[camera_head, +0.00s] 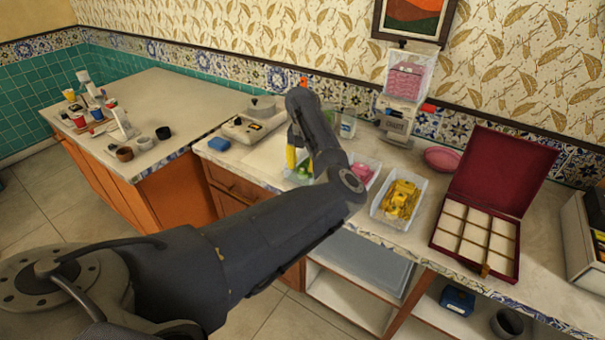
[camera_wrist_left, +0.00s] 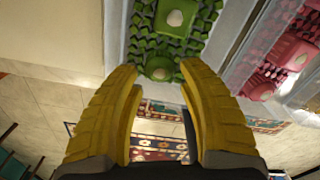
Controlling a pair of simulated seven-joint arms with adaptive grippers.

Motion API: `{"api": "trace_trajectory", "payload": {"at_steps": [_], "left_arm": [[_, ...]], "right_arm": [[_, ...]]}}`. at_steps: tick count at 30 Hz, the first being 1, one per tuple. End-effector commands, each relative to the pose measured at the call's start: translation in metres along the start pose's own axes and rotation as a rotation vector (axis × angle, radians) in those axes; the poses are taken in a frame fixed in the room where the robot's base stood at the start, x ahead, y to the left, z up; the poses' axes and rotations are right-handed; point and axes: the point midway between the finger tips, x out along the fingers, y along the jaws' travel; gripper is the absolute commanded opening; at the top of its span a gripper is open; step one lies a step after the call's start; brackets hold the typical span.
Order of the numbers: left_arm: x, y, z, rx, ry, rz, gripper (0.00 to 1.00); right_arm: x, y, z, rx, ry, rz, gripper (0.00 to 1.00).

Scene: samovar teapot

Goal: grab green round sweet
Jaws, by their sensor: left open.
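The green round sweet (camera_wrist_left: 160,68) sits in a tray of green sweets in the left wrist view, just beyond and between the fingertips. A green square sweet (camera_wrist_left: 173,18) with a pale top lies beside it in the same tray. My left gripper (camera_wrist_left: 158,75) is open, with its two yellow fingers spread apart and nothing held. In the head view, my left gripper (camera_head: 292,158) points down over the green tray (camera_head: 290,177), and my arm hides part of that tray. My right gripper is not in view.
A tray of pink sweets (camera_head: 362,171) stands close to the right of the green one, then a tray of yellow sweets (camera_head: 400,196). An open red box (camera_head: 478,228) with compartments is farther right. A scale-like device (camera_head: 254,125) stands to the left.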

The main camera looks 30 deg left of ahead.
Motion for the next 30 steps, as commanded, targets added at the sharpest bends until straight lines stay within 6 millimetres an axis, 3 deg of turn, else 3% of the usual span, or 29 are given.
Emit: {"api": "trace_trajectory", "payload": {"at_steps": [7, 18, 27, 30], "left_arm": [[0.026, 0.001, -0.001, 0.001, 0.000, 0.000, 0.40], [0.031, 0.001, -0.001, 0.000, -0.001, 0.001, 0.42], [0.030, 0.001, -0.001, 0.000, -0.001, 0.000, 0.07], [0.030, 0.000, -0.001, 0.000, -0.001, 0.000, 0.04]], "right_arm": [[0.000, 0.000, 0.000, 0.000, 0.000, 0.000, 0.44], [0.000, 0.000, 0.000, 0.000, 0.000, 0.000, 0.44], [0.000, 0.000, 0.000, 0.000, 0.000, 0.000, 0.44], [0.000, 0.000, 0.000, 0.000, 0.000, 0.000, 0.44]]}}
